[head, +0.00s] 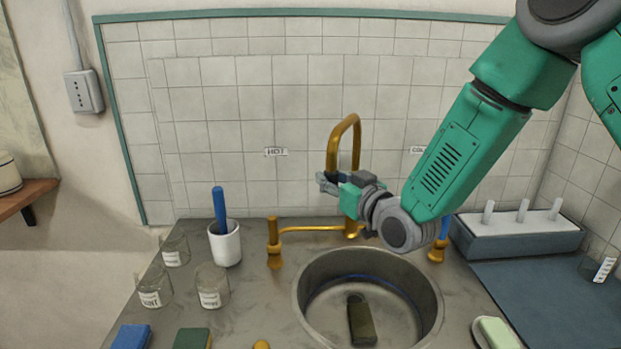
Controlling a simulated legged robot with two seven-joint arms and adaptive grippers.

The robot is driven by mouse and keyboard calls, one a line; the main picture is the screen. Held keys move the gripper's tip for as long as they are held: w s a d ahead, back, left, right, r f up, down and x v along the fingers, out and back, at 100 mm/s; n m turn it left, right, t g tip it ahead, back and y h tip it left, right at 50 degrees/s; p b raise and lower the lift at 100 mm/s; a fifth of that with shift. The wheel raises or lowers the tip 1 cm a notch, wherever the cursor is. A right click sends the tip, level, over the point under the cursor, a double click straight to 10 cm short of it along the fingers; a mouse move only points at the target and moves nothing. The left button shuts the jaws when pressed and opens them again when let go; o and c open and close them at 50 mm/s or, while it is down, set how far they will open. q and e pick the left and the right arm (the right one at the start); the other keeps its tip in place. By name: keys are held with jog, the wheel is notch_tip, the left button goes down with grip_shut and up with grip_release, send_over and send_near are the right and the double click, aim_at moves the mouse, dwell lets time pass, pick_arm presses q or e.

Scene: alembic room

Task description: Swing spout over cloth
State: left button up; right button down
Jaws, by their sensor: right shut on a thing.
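The brass spout (345,125) rises behind the sink and arches over in a hook shape. My right gripper (328,184) reaches in from the upper right and is shut on the spout, near the lower end of its hook. The gripper hides part of the spout. A dark olive, oblong thing (361,320) lies in the bottom of the round metal sink (303,305); it may be the cloth, but I cannot tell for sure. My left gripper is not in view.
Brass taps stand left (273,243) and right (437,249) of the spout. A white cup (226,245) with a blue stick, several glass jars, a blue sponge (130,337) and a green sponge (191,339) stand left. A rack (518,240) and blue-grey mat (545,292) lie right.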

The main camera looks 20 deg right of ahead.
jog(key=s+d+y, duration=0.1)
jog(key=s+d, duration=0.3)
jog(key=d, duration=0.4)
jog(key=shift+s+d+f+n, duration=0.2)
jog(key=shift+d+n, duration=0.1)
jog(key=shift+n, duration=0.1)
jog(key=c, duration=1.7)
grip_release()
jog(key=o, duration=0.4)
jog(key=shift+s+d+r, duration=0.1)
jog(key=shift+s, duration=0.05)
jog(key=shift+o, duration=0.2)
jog(key=v, duration=1.2)
jog(key=shift+d, duration=0.45)
